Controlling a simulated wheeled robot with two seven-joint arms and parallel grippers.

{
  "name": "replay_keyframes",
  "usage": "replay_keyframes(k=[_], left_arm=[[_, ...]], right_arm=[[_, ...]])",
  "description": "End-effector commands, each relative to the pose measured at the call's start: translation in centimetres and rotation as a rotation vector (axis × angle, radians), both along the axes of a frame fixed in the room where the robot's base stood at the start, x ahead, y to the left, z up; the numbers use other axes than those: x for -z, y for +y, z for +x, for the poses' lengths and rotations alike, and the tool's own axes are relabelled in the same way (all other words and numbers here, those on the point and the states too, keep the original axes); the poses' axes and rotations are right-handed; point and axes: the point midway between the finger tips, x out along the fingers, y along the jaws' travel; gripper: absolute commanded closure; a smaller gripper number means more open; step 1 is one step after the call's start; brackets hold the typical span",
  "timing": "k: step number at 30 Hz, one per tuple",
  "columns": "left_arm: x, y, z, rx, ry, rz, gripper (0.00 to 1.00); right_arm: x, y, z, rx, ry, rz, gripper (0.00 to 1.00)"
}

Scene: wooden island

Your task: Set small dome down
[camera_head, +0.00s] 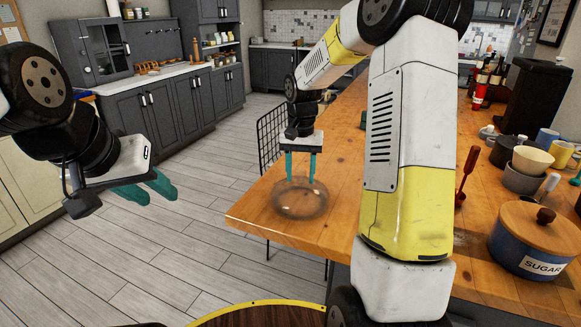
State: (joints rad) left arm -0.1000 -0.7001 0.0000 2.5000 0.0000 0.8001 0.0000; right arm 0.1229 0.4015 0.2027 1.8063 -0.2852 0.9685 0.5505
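The small dome (299,204) is a clear, see-through cover near the left corner of the wooden island top (265,228). It looks upright and appears to rest on the wood. My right gripper (301,180) points straight down above it, with its teal fingertips at the dome's top. The fingers stand apart with a visible gap; I see no knob between them, and contact with the dome is unclear. My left gripper (158,196) is off to the left over the floor, away from the island, with its fingers apart and empty.
A blue sugar canister (528,245) with a wooden lid stands on the island at right. Bowls (531,162), mugs and a red utensil (466,175) are beyond it. A black wire chair (272,140) is beside the island's left edge. Wood around the dome is clear.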

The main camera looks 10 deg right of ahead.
Motion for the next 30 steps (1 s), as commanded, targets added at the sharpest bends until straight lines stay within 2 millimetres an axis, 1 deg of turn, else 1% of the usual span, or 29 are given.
replay_keyframes(k=[9, 11, 13, 17, 24, 27, 30], left_arm=[[0.0, 0.0, 0.0, 0.000, 0.000, 0.000, 0.64], [0.0, 0.0, 0.0, 0.000, 0.000, 0.000, 0.64], [0.0, 0.0, 0.0, 0.000, 0.000, 0.000, 0.64], [0.0, 0.0, 0.0, 0.000, 0.000, 0.000, 0.64], [0.0, 0.0, 0.0, 0.000, 0.000, 0.000, 0.64], [0.0, 0.0, 0.0, 0.000, 0.000, 0.000, 0.64], [0.0, 0.0, 0.0, 0.000, 0.000, 0.000, 0.64]], right_arm=[[-0.1, 0.0, 0.0, 0.000, -0.001, 0.000, 0.49], [-0.4, 0.0, 0.0, 0.000, -0.002, 0.000, 0.49], [-1.0, 0.0, 0.1, 0.001, -0.003, 0.000, 0.49], [-3.2, 0.0, 0.1, 0.001, -0.005, 0.000, 0.49], [-8.5, 0.0, 0.1, 0.000, -0.004, 0.001, 0.49], [-10.2, 0.0, 0.0, -0.001, -0.004, 0.000, 0.49], [-11.4, -0.1, 0.0, 0.000, -0.003, 0.000, 0.49]])
